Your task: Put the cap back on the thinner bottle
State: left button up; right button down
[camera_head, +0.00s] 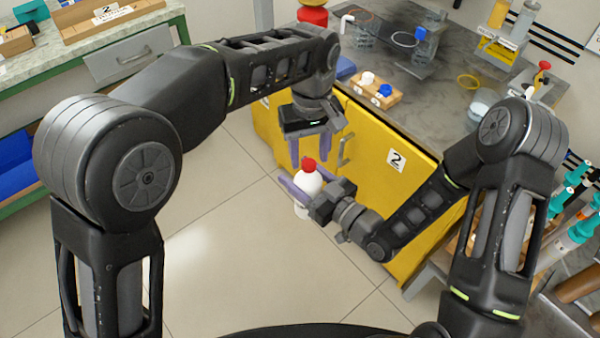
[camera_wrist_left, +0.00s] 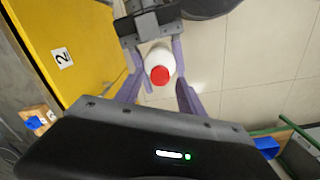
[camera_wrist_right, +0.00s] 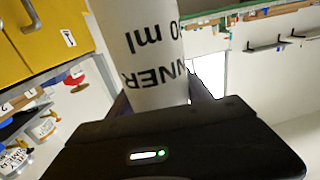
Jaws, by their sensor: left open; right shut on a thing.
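The thinner bottle (camera_head: 310,184) is white and stands about upright in my right gripper (camera_head: 298,192), which is shut around its body, held off the bench over open floor. In the right wrist view the bottle (camera_wrist_right: 145,50) shows upside-down lettering ending in "NNER" and "0 ml". The red cap (camera_head: 309,164) sits on top of the bottle; whether it is screwed tight cannot be told. My left gripper (camera_head: 309,158) is open and points down from above, its fingers on either side of the cap and apart from it. In the left wrist view the red cap (camera_wrist_left: 160,75) lies between the fingers.
A yellow cabinet (camera_head: 380,165) marked 2 stands just behind the bottle. Wire stands and a yellow ring are farther back. The floor below is clear.

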pick_arm(q)
jog(key=shift+f, duration=0.75)
jog(key=shift+c, duration=0.5)
grip_shut()
jog(key=m, duration=0.5)
jog(key=shift+a+m, duration=0.1)
jog(key=shift+m, duration=0.3)
jog(key=m, duration=0.5)
jog(key=shift+m, duration=0.3)
jog(key=shift+o, duration=1.1)
grip_release()
jog(key=shift+r, duration=0.15)
